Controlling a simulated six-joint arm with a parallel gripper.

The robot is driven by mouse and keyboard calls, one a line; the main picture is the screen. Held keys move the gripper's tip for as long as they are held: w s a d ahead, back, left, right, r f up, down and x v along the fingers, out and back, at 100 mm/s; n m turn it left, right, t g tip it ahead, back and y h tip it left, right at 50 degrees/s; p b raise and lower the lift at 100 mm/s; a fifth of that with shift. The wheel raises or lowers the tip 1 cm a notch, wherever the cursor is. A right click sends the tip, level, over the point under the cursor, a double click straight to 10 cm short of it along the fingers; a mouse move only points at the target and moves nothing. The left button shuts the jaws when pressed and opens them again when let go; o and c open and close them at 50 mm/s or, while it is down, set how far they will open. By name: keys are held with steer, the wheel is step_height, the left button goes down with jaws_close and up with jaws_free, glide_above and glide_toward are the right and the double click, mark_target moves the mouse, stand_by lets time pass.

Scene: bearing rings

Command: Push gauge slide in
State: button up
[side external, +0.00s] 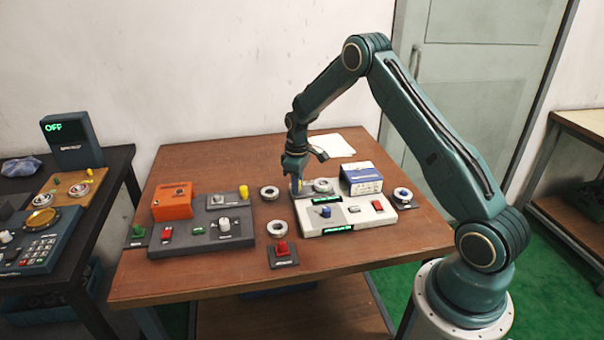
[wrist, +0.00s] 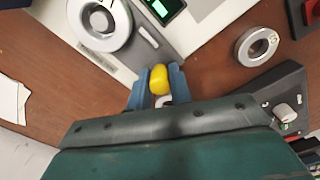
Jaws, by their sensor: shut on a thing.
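The white gauge unit (side external: 345,222) sits on the right half of the wooden table. A bearing ring (side external: 323,186) lies on the grey plate along its back left; this ring also shows at the top left of the wrist view (wrist: 84,18). The gauge slide's yellow knob (wrist: 160,82) is at the left end of that plate. My gripper (side external: 297,186) points down there, and its blue fingers are shut on the knob, one on each side. The knob's lower part and the slide's stem are mostly hidden.
Loose rings (side external: 269,193) and (side external: 277,228) lie left of the unit. A grey control box (side external: 190,238) with an orange case (side external: 172,201) stands farther left. White paper (side external: 332,146) lies behind.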

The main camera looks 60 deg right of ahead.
steer(key=shift+s+d, duration=3.9)
steer(key=shift+d, duration=0.05)
steer(key=shift+o, duration=0.2)
steer(key=shift+s+d, duration=0.25)
steer(key=o, duration=0.6)
steer(key=shift+o, duration=0.2)
steer(key=shift+a, duration=0.1)
steer(key=shift+w+r, duration=0.1)
steer(key=shift+r, duration=0.05)
step_height(320, 180, up, 7)
steer(key=shift+a, duration=0.1)
